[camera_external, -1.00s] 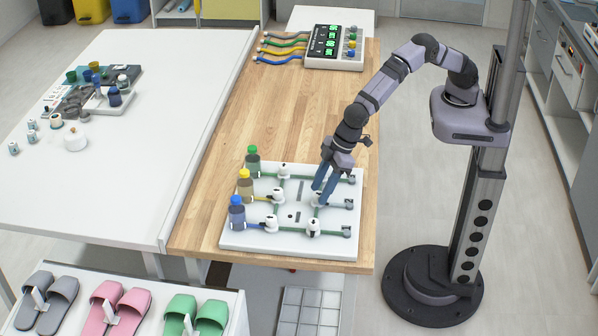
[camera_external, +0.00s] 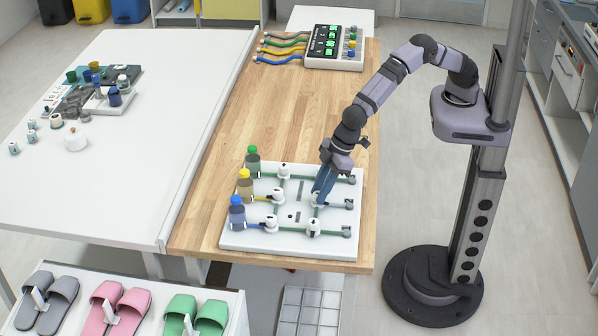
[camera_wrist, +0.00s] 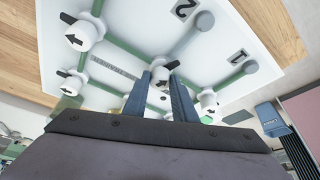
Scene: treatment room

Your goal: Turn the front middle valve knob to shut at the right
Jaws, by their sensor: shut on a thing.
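The white valve board (camera_external: 235,239) lies on the wooden bench top, with white knobs on green pipe lines. My gripper (camera_external: 318,197) points down over the right-hand column of knobs. Its blue fingers are shut on the middle knob of that column, which they largely hide. In the wrist view my gripper (camera_wrist: 160,88) has a finger on each side of this white valve knob (camera_wrist: 159,74). Black marks show on the knob, but the fingers partly cover it, and I cannot tell its exact setting.
Another knob (camera_external: 313,228) is close below the gripped one in the outside view. Bottles with green, yellow (camera_external: 245,184) and blue caps stand along the board's left side. A device with green displays (camera_external: 333,48) is at the far end. Bare wood lies between.

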